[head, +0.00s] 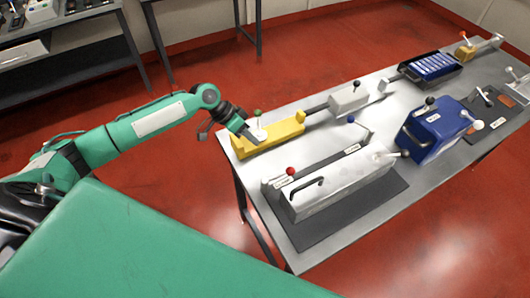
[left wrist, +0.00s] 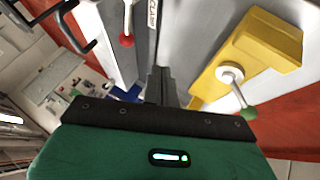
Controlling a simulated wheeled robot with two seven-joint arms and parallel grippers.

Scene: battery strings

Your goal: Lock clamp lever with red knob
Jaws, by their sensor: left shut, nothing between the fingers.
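The lever with the red knob (head: 291,171) stands at the left end of a long grey fixture (head: 340,185) with a black handle and a label. In the left wrist view the red knob (left wrist: 126,40) hangs on a pale lever at upper left. My left gripper (head: 254,137) is shut and empty, beside the yellow block with the green-knobbed lever, apart from the red knob. Its closed fingers (left wrist: 161,78) point between the grey fixture and the yellow block in the left wrist view. My right gripper is out of view.
The yellow block (head: 276,138) carries a green knob (head: 257,112) close to my left gripper. A lever with a blue knob (head: 351,121) stands behind the grey fixture. A blue box (head: 436,130) and a blue tray (head: 405,70) are farther right on the table.

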